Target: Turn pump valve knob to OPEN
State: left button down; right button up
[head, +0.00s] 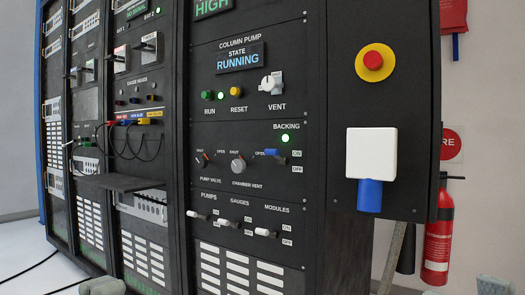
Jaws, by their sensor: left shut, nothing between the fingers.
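The pump valve knob (201,160) is a small dark knob with a reddish mark, on the black panel under the column pump display, with SHUT and OPEN labels above it. Its pointer appears nearer SHUT, but it is too small to be sure. My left gripper (103,287) shows only as a grey top at the bottom edge, low and left of the knob and well apart from it; it is shut and empty. A grey piece at the bottom right looks like my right gripper (495,286); its fingers cannot be made out.
The chamber vent knob (238,165) sits just right of the pump valve knob, with a blue backing switch (274,154) beyond. A dark shelf (120,182) juts out at left. A white box (371,154) and red emergency button (373,62) protrude at right.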

aim_at(201, 162)
jog(key=i+l+u, duration=0.15)
jog(key=i, duration=0.25)
jog(key=i+l+u, duration=0.1)
jog(key=i+l, duration=0.25)
jog(key=i, duration=0.05)
